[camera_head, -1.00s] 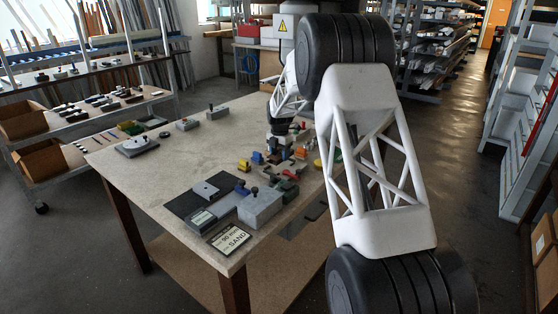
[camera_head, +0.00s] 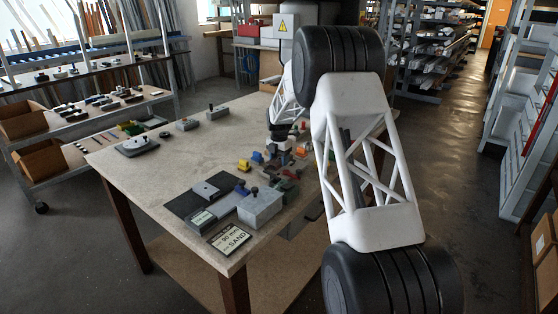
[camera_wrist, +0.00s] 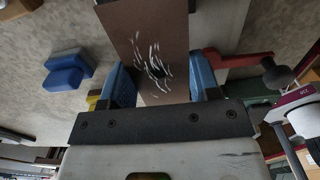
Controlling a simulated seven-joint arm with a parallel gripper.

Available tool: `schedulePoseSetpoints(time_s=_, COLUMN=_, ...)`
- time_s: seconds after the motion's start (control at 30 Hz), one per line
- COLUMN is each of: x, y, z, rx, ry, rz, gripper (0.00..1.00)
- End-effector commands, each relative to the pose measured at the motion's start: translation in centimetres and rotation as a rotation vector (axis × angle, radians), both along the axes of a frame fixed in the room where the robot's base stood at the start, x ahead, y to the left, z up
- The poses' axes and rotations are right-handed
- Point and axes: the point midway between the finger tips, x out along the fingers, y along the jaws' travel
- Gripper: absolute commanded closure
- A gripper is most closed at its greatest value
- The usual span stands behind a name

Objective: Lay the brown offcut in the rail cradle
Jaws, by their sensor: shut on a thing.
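The brown offcut (camera_wrist: 148,35), a flat brown plate with white scratch-like marks, fills the upper middle of the wrist view. My gripper (camera_wrist: 162,84) has its blue fingers on either side of the offcut and is shut on it. In the head view my gripper (camera_head: 279,140) is low over the right half of the table, among small coloured parts; the offcut cannot be made out there. I cannot tell which part is the rail cradle.
The table (camera_head: 150,180) has clear room on its left. A grey block with a dark knob (camera_head: 260,205) and a SAND card (camera_head: 229,239) are at the front. A blue block (camera_wrist: 66,70) and a red lever (camera_wrist: 235,60) flank the offcut in the wrist view.

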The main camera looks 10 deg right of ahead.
Motion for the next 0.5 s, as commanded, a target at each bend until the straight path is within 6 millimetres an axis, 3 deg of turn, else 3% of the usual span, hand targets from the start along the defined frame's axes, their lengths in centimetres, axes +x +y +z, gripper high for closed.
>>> schedulePoseSetpoints(time_s=0.5, x=0.01, y=0.00, z=-0.68, rx=0.000, ry=0.000, rz=0.000, gripper=0.68)
